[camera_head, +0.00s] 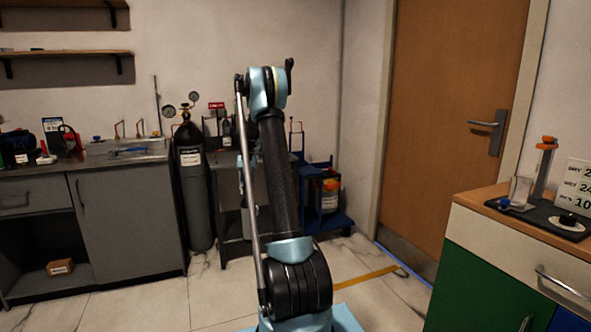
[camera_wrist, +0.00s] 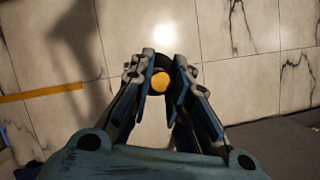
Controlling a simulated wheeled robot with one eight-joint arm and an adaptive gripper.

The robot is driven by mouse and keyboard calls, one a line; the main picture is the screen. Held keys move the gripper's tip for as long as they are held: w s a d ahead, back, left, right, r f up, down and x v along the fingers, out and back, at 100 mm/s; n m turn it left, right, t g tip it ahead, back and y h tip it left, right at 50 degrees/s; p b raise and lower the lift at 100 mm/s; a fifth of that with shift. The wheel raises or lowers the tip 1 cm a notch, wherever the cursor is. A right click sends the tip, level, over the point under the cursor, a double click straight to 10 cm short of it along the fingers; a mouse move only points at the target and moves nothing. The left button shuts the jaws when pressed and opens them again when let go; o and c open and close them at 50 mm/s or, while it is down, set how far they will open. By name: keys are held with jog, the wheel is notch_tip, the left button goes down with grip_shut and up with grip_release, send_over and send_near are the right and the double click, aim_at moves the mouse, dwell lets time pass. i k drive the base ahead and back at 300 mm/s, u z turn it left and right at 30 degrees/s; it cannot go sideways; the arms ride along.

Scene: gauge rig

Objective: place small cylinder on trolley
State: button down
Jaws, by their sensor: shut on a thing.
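In the wrist view, my gripper (camera_wrist: 160,72) is shut on the small cylinder (camera_wrist: 160,82). Only its round orange-yellow end shows between the fingertips, with a dark edge above it. Tiled floor lies below. In the head view my raised arm stands in the middle and hides much of what is behind it; a pale grey, bottle-like shape (camera_head: 250,213) shows just left of the arm, and I cannot tell whether it is the held cylinder.
A tall dark gas cylinder (camera_head: 192,185) with gauges stands beside the grey counter (camera_head: 128,222). A dark grey stand (camera_head: 223,160) is partly behind my arm. A wooden-topped cabinet (camera_head: 500,258) is at right, near the door (camera_head: 450,110). Yellow tape (camera_head: 365,277) marks open floor.

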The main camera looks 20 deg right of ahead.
aim_at(299, 165)
jog(key=i, duration=0.95)
jog(key=z, duration=0.05)
